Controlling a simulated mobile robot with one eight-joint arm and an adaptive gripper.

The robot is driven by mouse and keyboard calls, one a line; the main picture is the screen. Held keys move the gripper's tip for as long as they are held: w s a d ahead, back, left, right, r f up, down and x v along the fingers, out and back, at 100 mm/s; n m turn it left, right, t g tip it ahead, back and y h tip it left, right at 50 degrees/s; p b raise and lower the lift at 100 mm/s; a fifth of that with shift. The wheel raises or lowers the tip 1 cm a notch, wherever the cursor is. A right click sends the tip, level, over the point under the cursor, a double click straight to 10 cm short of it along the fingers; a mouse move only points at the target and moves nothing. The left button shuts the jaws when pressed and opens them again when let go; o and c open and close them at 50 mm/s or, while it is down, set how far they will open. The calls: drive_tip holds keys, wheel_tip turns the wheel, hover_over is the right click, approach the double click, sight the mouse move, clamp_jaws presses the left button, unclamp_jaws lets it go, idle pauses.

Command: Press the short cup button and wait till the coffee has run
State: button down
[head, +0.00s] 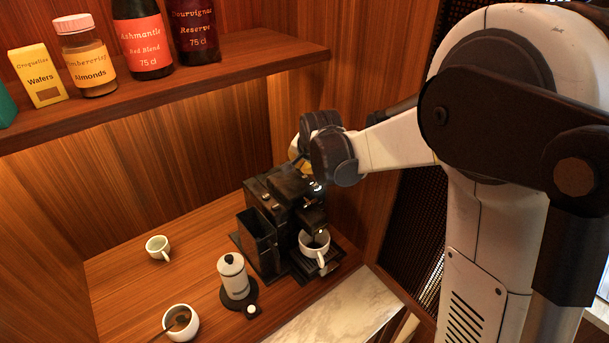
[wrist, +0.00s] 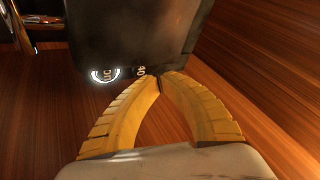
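The black coffee machine (head: 268,190) stands on the wooden counter. A white cup (head: 314,244) sits upright under its spout; its inside looks dark, and I cannot tell if coffee is flowing. In the wrist view, the dark machine body (wrist: 130,30) has two small round buttons. The left button (wrist: 104,75) has a bright white ring; the right button (wrist: 141,72) is unlit and partly at the picture's fingertips. My gripper (wrist: 160,80) has yellow ribbed fingers with tips together, empty, close beside the right button. I cannot tell whether they touch it. My gripper's tips are mostly hidden in the head view.
A green-white cup (head: 157,247), a white lidded canister (head: 233,276) on a dark base and a bowl with a spoon (head: 181,322) stand left of the machine. A shelf (head: 200,85) with bottles, a jar and a box hangs above. A wooden wall is close on the right.

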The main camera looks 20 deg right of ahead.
sight(302, 174)
drive_tip(key=shift+r+p, duration=1.75)
drive_tip(key=shift+r, duration=0.8)
drive_tip(key=s+f+n+b, duration=0.1)
drive_tip(key=s+b, duration=0.2)
drive_tip(key=s, duration=0.2)
drive_tip(key=s+n+b, duration=0.2)
drive_tip(key=s+b, duration=0.1)
drive_tip(key=s, duration=0.3)
drive_tip(key=s+f+n+b, duration=0.1)
drive_tip(key=s+b, duration=0.2)
drive_tip(key=s, duration=0.2)
drive_tip(key=shift+s+d+f, duration=0.15)
drive_tip(key=shift+s+f, duration=0.15)
drive_tip(key=shift+s, duration=0.1)
drive_tip(key=s+f+n+b, duration=0.2)
drive_tip(key=s+f+b, duration=0.1)
drive_tip(key=s+f, duration=0.2)
drive_tip(key=s+f+n+b, duration=0.3)
drive_tip(key=s+f+b, duration=0.1)
drive_tip(key=s, duration=0.6)
drive_tip(key=shift+s+f, duration=0.15)
drive_tip(key=shift+f, duration=0.2)
